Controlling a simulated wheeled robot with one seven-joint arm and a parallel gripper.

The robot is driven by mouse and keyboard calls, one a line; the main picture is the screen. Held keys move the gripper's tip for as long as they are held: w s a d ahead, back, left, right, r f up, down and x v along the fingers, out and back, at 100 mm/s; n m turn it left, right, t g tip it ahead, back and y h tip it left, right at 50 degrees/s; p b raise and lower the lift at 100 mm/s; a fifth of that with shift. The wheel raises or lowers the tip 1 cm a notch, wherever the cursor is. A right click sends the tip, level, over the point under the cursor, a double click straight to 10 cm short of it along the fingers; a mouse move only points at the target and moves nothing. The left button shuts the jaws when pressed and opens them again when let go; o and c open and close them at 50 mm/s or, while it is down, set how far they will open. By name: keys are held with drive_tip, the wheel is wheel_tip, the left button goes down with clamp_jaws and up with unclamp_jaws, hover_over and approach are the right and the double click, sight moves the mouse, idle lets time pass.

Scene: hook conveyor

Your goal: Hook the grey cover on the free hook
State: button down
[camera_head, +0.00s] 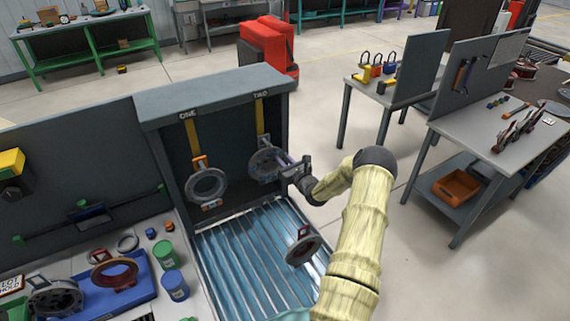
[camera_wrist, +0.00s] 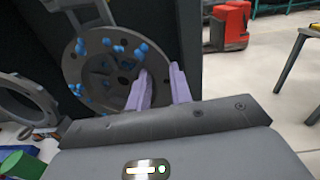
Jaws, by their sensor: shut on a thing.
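The grey cover (camera_head: 264,164) is a round disc with bolt holes and blue patches; it fills the left middle of the wrist view (camera_wrist: 92,72). My gripper (camera_head: 287,166) comes from the right and is shut on the cover's right edge, its pale fingers (camera_wrist: 163,88) showing in the wrist view. The cover is upright under the yellow strap marked TWO (camera_head: 260,117). The hook end there is hidden, so I cannot tell whether the cover touches it. Under the strap marked ONE (camera_head: 192,135), a grey ring (camera_head: 207,171) hangs on an orange hook.
The booth (camera_head: 168,158) has a dark back wall and side walls. A blue tray (camera_head: 142,285) with parts and a green can (camera_head: 164,254) stand at left.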

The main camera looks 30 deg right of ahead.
drive_tip(key=shift+w+f+b, duration=0.45)
drive_tip(key=shift+b, duration=0.05)
idle(0.4)
drive_tip(key=c, duration=1.2)
unclamp_jaws()
drive_tip(key=shift+o, duration=0.2)
drive_tip(key=shift+s+f, duration=0.1)
drive_tip(key=s+b, duration=0.6)
drive_tip(key=s, duration=1.1)
drive_tip(key=shift+s+a, duration=0.15)
drive_tip(key=shift+a, duration=0.05)
